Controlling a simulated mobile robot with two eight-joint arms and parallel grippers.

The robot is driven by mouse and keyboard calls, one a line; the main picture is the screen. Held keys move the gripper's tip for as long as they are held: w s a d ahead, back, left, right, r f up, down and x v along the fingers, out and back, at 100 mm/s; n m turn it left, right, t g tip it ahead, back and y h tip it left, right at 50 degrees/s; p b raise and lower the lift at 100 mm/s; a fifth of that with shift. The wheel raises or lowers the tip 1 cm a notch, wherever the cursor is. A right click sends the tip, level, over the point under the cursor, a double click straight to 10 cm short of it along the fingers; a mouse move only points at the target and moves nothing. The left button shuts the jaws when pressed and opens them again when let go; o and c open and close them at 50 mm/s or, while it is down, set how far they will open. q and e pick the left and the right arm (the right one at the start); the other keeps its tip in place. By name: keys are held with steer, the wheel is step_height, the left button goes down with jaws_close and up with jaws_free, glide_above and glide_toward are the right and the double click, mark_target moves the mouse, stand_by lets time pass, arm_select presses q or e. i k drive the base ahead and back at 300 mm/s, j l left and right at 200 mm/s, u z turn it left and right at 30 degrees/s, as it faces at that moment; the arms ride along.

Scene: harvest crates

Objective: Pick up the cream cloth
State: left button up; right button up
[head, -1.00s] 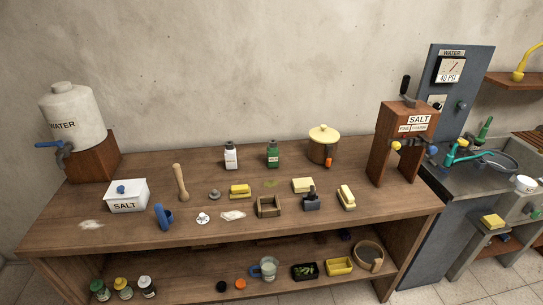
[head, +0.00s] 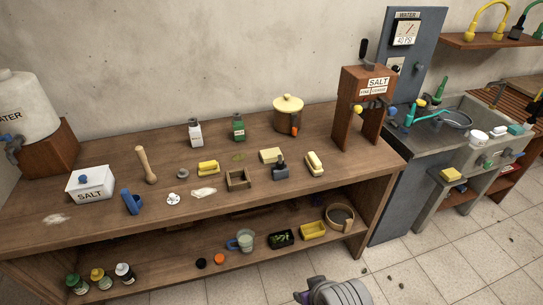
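A pale cream folded piece (head: 270,155), which looks like the cream cloth, lies flat on the wooden bench top, behind a dark grey stamp-like tool (head: 280,172). It is small in the view, so I cannot be sure it is cloth. A crumpled whitish piece (head: 204,193) lies further left and nearer the front edge. Neither of my grippers shows. Only a grey ribbed part of one of my arms shows at the bottom edge, well in front of the bench.
Near the cream piece stand a wooden box (head: 238,180), a yellow-and-cream brush (head: 314,164) and a lidded pot (head: 288,114). The tiled floor (head: 420,265) at right is mostly clear.

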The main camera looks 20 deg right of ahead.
mark_target(268, 156)
steer(key=i+l+u, duration=0.25)
steer(key=i+l, duration=0.15)
steer(key=i, duration=0.2)
steer(key=i+l+u, duration=0.2)
steer(key=i+l, duration=0.25)
steer(key=i, duration=0.15)
